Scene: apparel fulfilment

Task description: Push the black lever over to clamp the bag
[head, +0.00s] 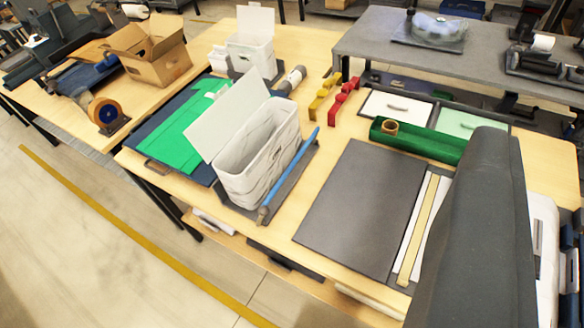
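I cannot make out a black lever for certain. An open white bag (232,172) stands upright on a dark base (295,180), left of centre on the wooden table. A pale flap (228,118) rises from its back left. A blue rod (288,175) lies along the base beside the bag's right side. A clear plastic bag (438,27) lies on a dark board on the grey bench at the back. My gripper's fingers do not show. A large dark grey shape at lower right, perhaps my arm, hides part of the table.
A green sheet (187,128) lies left of the white bag. Yellow (323,100) and red (344,97) pieces lie behind it. A grey mat (362,208) and green tray (420,141) are to the right. A cardboard box (150,50) and tape roll (108,113) are at upper left.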

